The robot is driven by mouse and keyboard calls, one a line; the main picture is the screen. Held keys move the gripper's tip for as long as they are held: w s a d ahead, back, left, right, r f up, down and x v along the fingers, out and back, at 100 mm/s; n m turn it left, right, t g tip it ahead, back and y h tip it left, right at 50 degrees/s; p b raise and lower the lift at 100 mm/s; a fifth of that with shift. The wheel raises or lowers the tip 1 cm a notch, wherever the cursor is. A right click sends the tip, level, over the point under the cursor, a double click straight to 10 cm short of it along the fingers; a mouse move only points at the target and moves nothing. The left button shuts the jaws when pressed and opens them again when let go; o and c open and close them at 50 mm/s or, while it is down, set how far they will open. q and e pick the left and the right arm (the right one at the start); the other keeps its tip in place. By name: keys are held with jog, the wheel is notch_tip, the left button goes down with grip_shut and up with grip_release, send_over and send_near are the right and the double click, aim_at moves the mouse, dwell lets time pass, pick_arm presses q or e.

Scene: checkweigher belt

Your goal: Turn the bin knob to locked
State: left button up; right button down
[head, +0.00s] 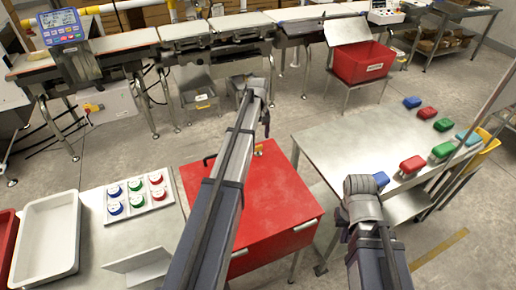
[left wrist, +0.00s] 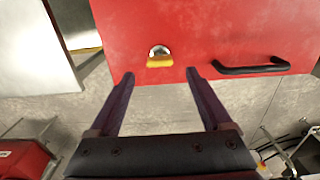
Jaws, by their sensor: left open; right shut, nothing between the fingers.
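The red bin (head: 278,190) stands in the middle of the head view. Its knob is a silver round with a yellow grip, which shows at the bin's far edge (head: 258,150) and in the left wrist view (left wrist: 159,60). The yellow grip lies across the wrist picture. My left gripper (left wrist: 159,78) is open and empty, its fingertips spread on either side of the knob and apart from it. In the head view the left gripper (head: 267,122) hangs above the bin's far side. My right gripper (head: 362,186) is shut and empty near the right table; its fingertips are hard to make out.
A black handle (left wrist: 250,68) sits beside the knob. The grey table (head: 345,140) at right bears several coloured blocks. At left are a white tray (head: 30,240) and a board (head: 114,213) with coloured round pieces. A red crate (head: 362,64) stands near the belt.

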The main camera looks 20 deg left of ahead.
aim_at(258, 146)
pick_arm(q)
notch_tip(258, 146, down, 6)
jog(key=b, duration=0.5)
jog(key=shift+r, duration=0.1)
jog(key=shift+c, duration=0.4)
grip_shut()
